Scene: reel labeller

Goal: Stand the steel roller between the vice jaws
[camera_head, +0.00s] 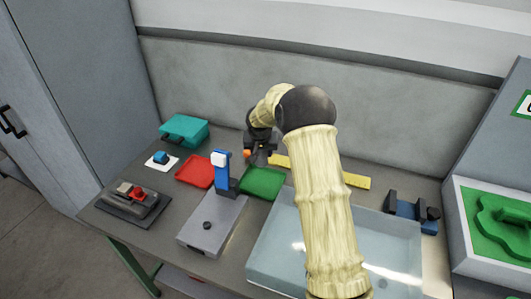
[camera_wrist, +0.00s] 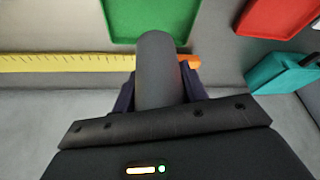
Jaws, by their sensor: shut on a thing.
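The steel roller (camera_wrist: 158,62) is a plain grey cylinder in the wrist view. It lies between the two dark fingers of my gripper (camera_wrist: 160,88), which is shut on it. In the head view my gripper (camera_head: 260,153) is at the back of the bench, just beyond the green tray; the roller is hard to make out there. The vice (camera_head: 407,211) is blue with dark jaws and stands at the right of the bench, well away from my gripper. My arm covers part of the space between them. The gap between the jaws shows only small.
The green tray (camera_head: 262,183), red tray (camera_head: 195,171) and teal box (camera_head: 184,130) are left of my arm. A yellow ruler (camera_head: 356,181) lies along the back. A blue post (camera_head: 221,170) rises from a grey plate. A large pale tray (camera_head: 275,262) fills the front. An orange piece (camera_wrist: 190,61) shows beside my gripper.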

